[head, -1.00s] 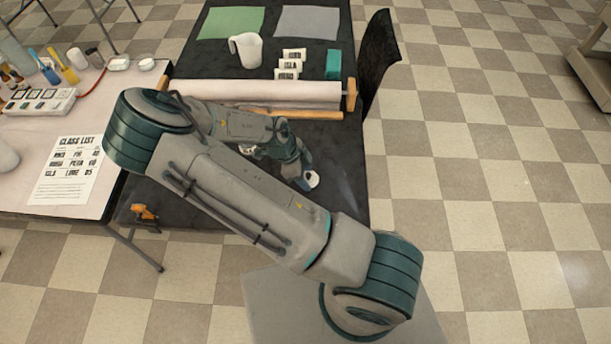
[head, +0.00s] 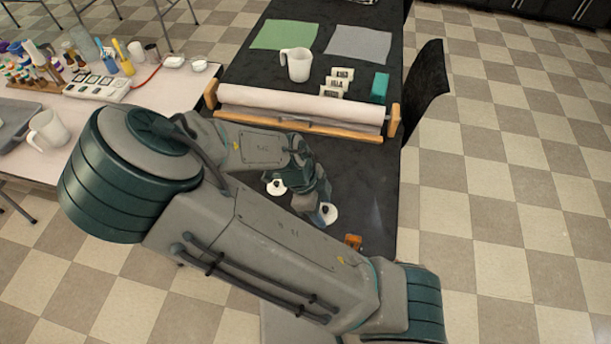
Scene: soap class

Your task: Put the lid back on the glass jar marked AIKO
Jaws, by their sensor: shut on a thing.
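My gripper (head: 318,203) is low over the near part of the black table, partly hidden behind my own arm. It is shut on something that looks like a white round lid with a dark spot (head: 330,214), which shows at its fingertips. Another white round top with a dark mark (head: 276,187) shows to the left of the gripper, beside my forearm. I cannot tell whether it is a loose lid or a lid on a jar. No AIKO marking can be read, and any glass jar body is hidden or too small to make out.
A paper roll on a wooden holder (head: 300,104) crosses the black table (head: 372,190) behind the gripper. Beyond it are a white jug (head: 298,64), white labelled packs (head: 336,82) and a teal block (head: 380,86). An orange clamp-like thing (head: 353,242) sits at the near edge.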

